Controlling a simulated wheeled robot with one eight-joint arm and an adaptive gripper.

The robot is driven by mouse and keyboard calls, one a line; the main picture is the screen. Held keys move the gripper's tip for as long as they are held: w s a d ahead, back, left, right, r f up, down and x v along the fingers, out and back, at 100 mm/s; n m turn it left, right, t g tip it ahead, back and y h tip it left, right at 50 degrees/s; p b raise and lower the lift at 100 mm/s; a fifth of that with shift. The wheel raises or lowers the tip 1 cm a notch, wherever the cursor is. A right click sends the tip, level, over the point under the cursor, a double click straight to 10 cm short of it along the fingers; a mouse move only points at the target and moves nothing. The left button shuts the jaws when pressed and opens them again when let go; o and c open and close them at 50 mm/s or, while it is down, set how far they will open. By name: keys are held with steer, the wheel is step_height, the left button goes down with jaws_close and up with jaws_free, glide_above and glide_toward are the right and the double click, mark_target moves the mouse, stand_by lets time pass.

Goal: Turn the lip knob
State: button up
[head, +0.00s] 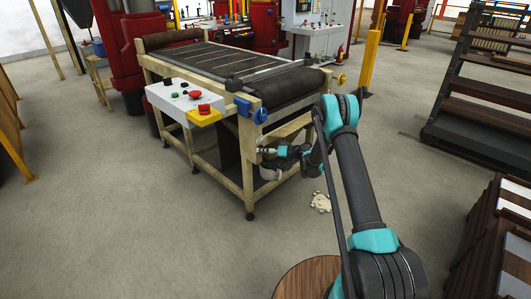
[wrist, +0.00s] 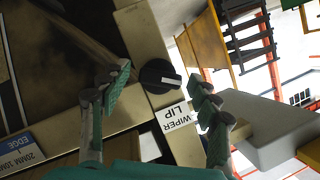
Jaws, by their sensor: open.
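My gripper (wrist: 161,80) is open, with one green-padded fingertip on each side of the knob and a small gap showing on both sides. In the head view my gripper (head: 266,150) is beside the front leg of the conveyor frame (head: 248,180), under the belt. The knob cannot be made out there.
A control box (head: 187,100) with buttons and a red mushroom button on a yellow block is on the conveyor's front. Blue handles (head: 243,107) and a yellow wheel (head: 341,79) are near the belt end. Wooden stacks (head: 490,250) stand at right. The left floor is clear.

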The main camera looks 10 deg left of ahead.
steer(key=c, duration=1.2)
steer(key=shift+o, duration=0.2)
steer(key=shift+s+n+t+h, duration=0.1)
steer(key=shift+n+t+h, duration=0.45)
steer(key=shift+n, duration=0.6)
steer(key=shift+s+n+t+h, duration=0.1)
steer(key=shift+n+t+h, duration=0.45)
steer(key=shift+n, duration=0.6)
steer(key=shift+w, duration=0.1)
steer(key=o, duration=1.2)
steer(key=shift+a, duration=0.1)
steer(key=shift+c, duration=0.2)
steer(key=v, duration=1.2)
